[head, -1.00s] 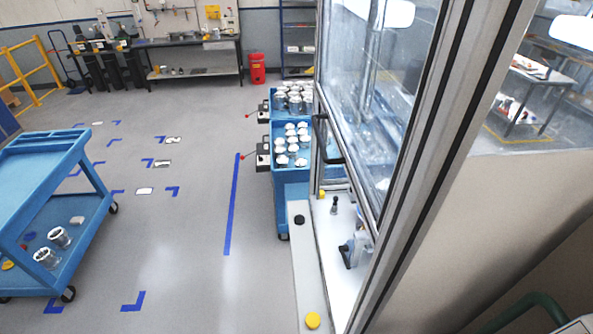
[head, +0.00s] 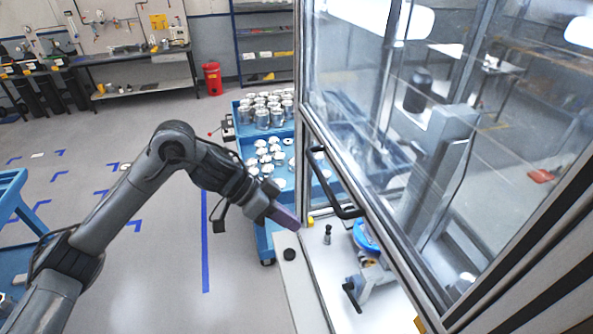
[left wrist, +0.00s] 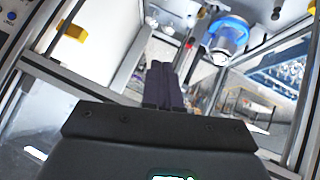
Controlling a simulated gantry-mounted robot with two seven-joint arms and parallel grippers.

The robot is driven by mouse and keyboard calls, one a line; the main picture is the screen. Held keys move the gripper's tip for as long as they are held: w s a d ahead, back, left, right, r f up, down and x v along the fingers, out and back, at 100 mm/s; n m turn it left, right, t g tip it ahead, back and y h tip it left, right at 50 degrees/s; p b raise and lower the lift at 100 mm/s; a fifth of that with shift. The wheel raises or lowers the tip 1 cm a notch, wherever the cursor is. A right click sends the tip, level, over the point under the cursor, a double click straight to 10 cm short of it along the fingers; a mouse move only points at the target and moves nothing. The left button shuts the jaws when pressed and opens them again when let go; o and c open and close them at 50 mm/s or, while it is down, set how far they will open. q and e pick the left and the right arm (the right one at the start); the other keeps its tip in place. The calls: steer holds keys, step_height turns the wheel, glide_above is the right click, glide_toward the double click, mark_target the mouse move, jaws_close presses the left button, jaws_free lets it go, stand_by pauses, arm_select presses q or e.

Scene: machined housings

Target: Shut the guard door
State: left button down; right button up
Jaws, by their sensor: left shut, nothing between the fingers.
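The guard door (head: 365,140) is a large clear pane in a metal frame, on the right of the head view. A black bar handle (head: 328,185) sits on its frame. Below the door's lower rail a gap shows the white machine bed (head: 325,262), so the door stands open at least partly. My left gripper (head: 289,219) is shut and empty, just left of and a little below the handle in the picture, apart from it. Its dark purple fingers (left wrist: 165,85) lie together in the left wrist view. My right gripper is not in view.
A blue and grey fixture (head: 368,265) and a small dark post (head: 327,234) stand on the bed. A black button (head: 289,254) is on the front ledge. A blue cart (head: 262,235) with several metal parts stands behind my left gripper. Floor further left is open.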

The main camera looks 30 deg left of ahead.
arm_select(q)
steer(key=w+a+r+t, duration=0.1)
steer(key=a+r+t, duration=0.15)
steer(key=r, duration=0.65)
steer(key=w+a+r+t, duration=0.1)
steer(key=a+r+t, duration=0.15)
steer(key=r, duration=0.65)
steer(key=w+d+f+g+p, duration=0.1)
steer(key=w+d+f+p, duration=0.2)
steer(key=w+d+f, duration=0.3)
steer(key=shift+f+m, duration=0.4)
steer(key=shift+f, duration=1.15)
steer(key=shift+d, duration=0.1)
